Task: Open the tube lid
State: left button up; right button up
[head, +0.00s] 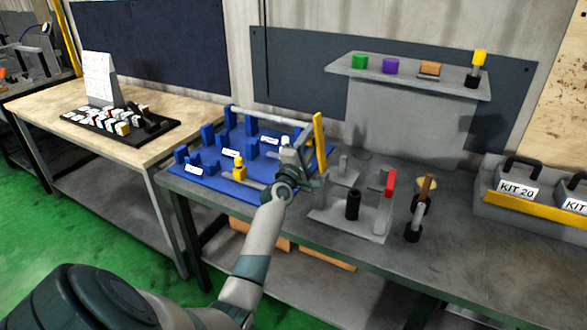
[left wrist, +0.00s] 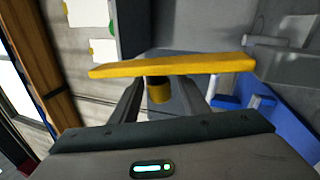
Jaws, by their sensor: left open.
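A blue fixture plate (head: 209,176) on the dark bench carries blue blocks, a grey horizontal tube (head: 268,115) and an upright yellow bar (head: 319,140) at its right end. I cannot tell for certain which part is the tube lid. In the left wrist view the yellow bar (left wrist: 200,64) crosses in front of the open fingers (left wrist: 160,84). A short yellow cylinder (left wrist: 158,94) shows between the fingers; contact is unclear. My right gripper is not in view.
Right of the fixture stand a grey stand (head: 345,222) with a black cylinder (head: 352,204) and red block (head: 391,182), and a black-based tool (head: 412,232). A shelf (head: 400,77) holds colored parts. Kit boxes (head: 516,188) sit at right. The bench front right is clear.

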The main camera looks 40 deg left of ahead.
pick_arm(q)
jog(key=b+v, duration=0.2)
jog(key=v, duration=1.2)
jog(key=shift+s, duration=0.3)
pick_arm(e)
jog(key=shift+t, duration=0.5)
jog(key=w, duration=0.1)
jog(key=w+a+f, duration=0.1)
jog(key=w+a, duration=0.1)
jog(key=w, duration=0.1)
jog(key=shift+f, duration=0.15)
pick_arm(q)
jog(key=shift+d, duration=0.1)
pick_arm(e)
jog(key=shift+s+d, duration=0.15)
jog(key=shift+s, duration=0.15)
pick_arm(q)
jog(key=shift+f, duration=0.1)
